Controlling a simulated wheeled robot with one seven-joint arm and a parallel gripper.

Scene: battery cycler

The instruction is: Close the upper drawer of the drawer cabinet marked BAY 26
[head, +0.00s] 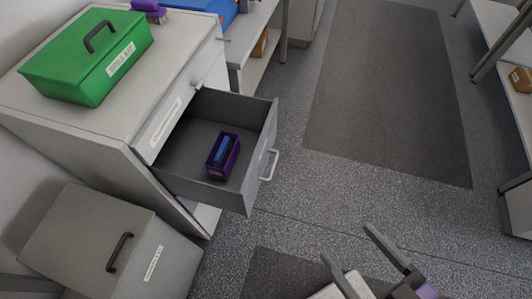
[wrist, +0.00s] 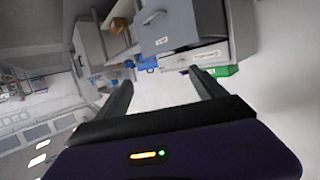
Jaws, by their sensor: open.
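The drawer cabinet (head: 75,125) is pale grey and stands at the left in the head view. A drawer (head: 262,128) is pulled well out, just below the labelled top band (head: 168,118); the label's writing is too small to read. The drawer has a light bar handle (head: 270,165) on its front, and a purple bin (head: 234,160) with a blue thing lies inside. In the wrist view the drawer front (wrist: 180,22) appears upside down beyond the fingers. My gripper (head: 345,243) is open and empty, to the lower right of the drawer and apart from it.
A green box (head: 90,65) with a black handle stands on the cabinet. A grey lidded box (head: 95,235) stands at the cabinet's near side. A bench (head: 262,25) is beyond it, and shelving (head: 500,45) at the right. The floor between, with a dark mat (head: 390,90), is clear.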

